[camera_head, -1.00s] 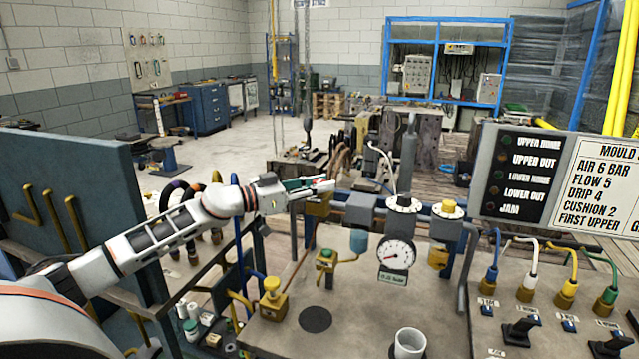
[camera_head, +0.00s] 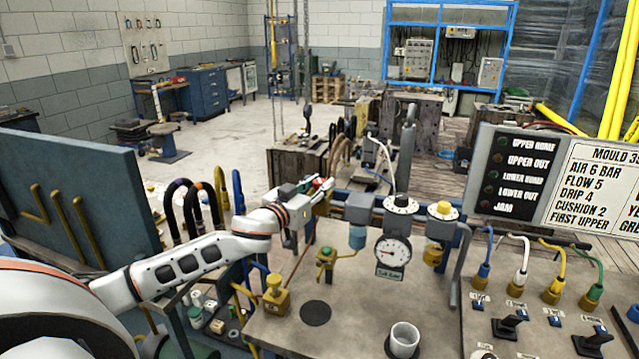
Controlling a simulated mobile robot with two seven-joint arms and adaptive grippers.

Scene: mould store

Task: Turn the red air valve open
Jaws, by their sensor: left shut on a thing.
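The red air valve (camera_head: 323,187) is at the left end of the pipe assembly over the bench, and only a small part of its red handle shows. My left gripper (camera_head: 318,198) reaches in from the left and is shut on the handle, covering most of it. The handle's exact angle is hard to tell behind the fingers. A round pressure gauge (camera_head: 393,250) hangs on the same assembly, to the right of the valve. My right gripper is not in view.
The bench (camera_head: 350,310) carries a white cup (camera_head: 404,339), a yellow-knobbed brass fitting (camera_head: 275,295) and a small green-topped valve (camera_head: 326,257). A sign board (camera_head: 560,180) and a panel with coloured cables (camera_head: 540,320) stand at the right. A blue-grey panel (camera_head: 80,190) stands at left.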

